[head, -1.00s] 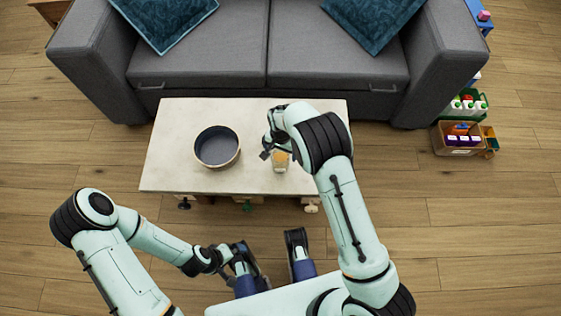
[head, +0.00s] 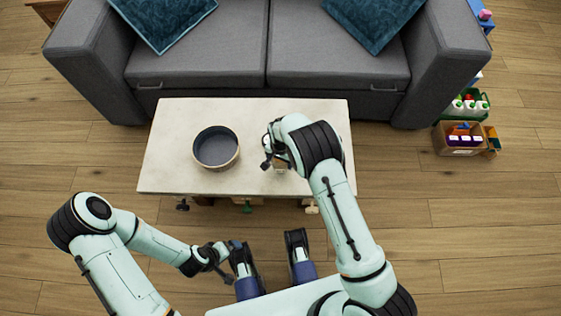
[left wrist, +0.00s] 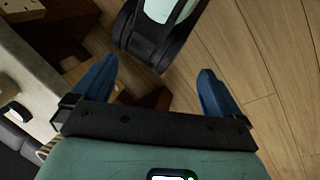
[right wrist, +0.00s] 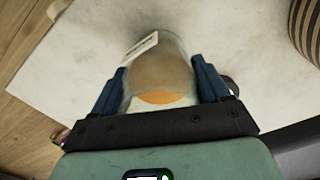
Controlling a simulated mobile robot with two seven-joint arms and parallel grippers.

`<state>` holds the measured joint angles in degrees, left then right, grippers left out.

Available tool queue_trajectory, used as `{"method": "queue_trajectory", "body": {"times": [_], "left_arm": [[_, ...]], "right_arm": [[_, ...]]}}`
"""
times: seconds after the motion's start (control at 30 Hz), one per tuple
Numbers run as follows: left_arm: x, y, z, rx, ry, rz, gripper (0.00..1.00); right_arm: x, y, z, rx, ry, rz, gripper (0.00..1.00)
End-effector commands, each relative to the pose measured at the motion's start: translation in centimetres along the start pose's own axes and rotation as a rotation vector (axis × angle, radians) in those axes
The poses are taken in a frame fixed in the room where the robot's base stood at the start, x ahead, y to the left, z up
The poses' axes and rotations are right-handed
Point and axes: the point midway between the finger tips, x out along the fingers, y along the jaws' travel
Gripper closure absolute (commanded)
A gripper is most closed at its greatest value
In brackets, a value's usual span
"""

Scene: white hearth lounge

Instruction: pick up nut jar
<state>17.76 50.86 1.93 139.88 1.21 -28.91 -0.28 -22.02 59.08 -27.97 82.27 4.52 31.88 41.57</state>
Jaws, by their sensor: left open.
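The nut jar (right wrist: 160,75) is a clear, rounded jar with tan-brown contents, an orange patch and a white label. In the right wrist view it fills the space between the blue fingers of my right gripper (right wrist: 159,68), which lie against both its sides. In the head view the jar (head: 281,163) shows only partly beneath my right arm, over the right half of the pale table (head: 180,120). I cannot tell whether its base touches the tabletop. My left gripper (left wrist: 157,70) is open and empty, low in front of the table.
A dark round bowl with a striped outside (head: 216,148) stands left of the jar on the table. A grey sofa (head: 330,65) is close behind the table. Boxes with bottles (head: 460,138) stand on the floor at right. The tabletop's left end is clear.

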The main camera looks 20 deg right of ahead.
Motion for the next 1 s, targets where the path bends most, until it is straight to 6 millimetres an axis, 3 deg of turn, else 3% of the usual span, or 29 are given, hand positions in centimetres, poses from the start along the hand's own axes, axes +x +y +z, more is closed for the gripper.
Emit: {"method": "queue_trajectory", "body": {"times": [0.37,0.57,0.77,1.0], "left_arm": [[-0.1,0.0,0.1,0.0,-0.002,0.0,0.0],[-0.6,0.2,0.7,0.002,-0.02,0.001,0.0],[-1.8,0.7,2.2,0.006,-0.064,0.004,0.0],[-3.5,1.2,4.5,0.011,-0.131,0.005,0.0]], "right_arm": [[-0.3,0.0,0.0,0.0,0.001,-0.001,0.63],[-2.2,-0.1,-0.1,0.0,0.002,-0.002,0.63],[-6.8,-0.1,-0.1,-0.001,0.003,-0.005,0.63],[-13.9,-0.1,-0.1,0.0,0.003,-0.005,0.63]]}}
